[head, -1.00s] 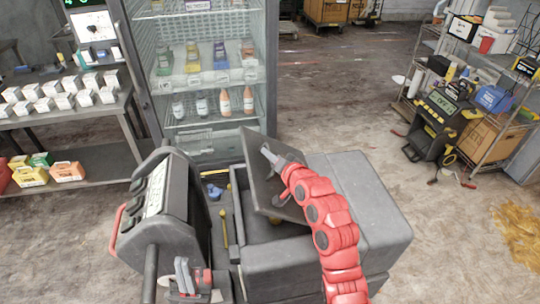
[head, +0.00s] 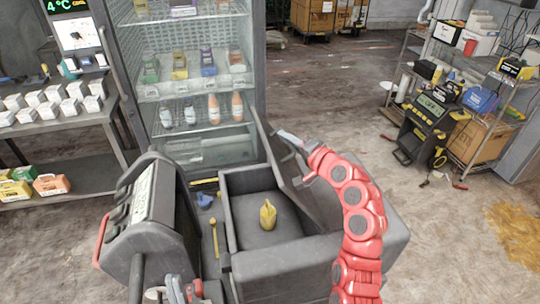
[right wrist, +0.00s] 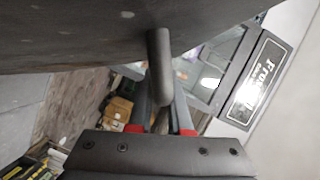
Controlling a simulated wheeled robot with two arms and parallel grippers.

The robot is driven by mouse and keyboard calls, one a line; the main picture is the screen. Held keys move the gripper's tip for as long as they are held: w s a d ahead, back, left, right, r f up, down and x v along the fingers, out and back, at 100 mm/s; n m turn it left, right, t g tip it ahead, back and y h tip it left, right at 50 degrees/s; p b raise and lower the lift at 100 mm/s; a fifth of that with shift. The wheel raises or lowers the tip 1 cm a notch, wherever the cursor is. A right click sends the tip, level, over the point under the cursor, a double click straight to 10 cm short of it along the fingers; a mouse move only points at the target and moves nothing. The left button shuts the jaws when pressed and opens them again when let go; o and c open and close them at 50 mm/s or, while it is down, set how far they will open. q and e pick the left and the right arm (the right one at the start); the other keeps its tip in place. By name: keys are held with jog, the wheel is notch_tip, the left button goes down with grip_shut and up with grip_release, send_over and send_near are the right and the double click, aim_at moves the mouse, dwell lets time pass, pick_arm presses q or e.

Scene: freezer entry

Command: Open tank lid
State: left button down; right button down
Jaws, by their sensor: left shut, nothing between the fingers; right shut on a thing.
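The grey tank (head: 229,217) stands in front of me with its lid (head: 284,176) tilted steeply up on the right side, so the inside shows. A yellow container (head: 267,214) stands on the tank's floor. My right gripper (head: 291,141) is at the raised lid, shut on its handle. In the right wrist view the grey bar handle (right wrist: 160,66) runs down from the lid's dark face (right wrist: 80,35) between my fingers (right wrist: 160,118). My left gripper (head: 180,291) is shut and empty at the bottom edge, left of the tank.
A glass-door fridge (head: 195,90) with bottles stands behind the tank. A dark machine with a red handle (head: 140,215) is at the left. A shelf table with white boxes (head: 60,100) is at the far left.

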jog(key=w+d+r+m+t+y+b, duration=0.1)
jog(key=d+m+b, duration=0.3)
jog(key=d, duration=0.8)
jog(key=shift+w+r+m+t, duration=0.15)
jog(key=shift+w+m+t, duration=0.25)
jog(key=shift+w+m, duration=0.25)
jog(key=shift+d, duration=0.1)
jog(key=c, duration=0.8)
grip_release()
jog(key=shift+y, duration=0.3)
jog(key=shift+c, duration=0.2)
jog(key=shift+b, duration=0.3)
jog(key=b+v, duration=0.4)
jog(key=v, duration=1.3)
jog(key=shift+s, duration=0.2)
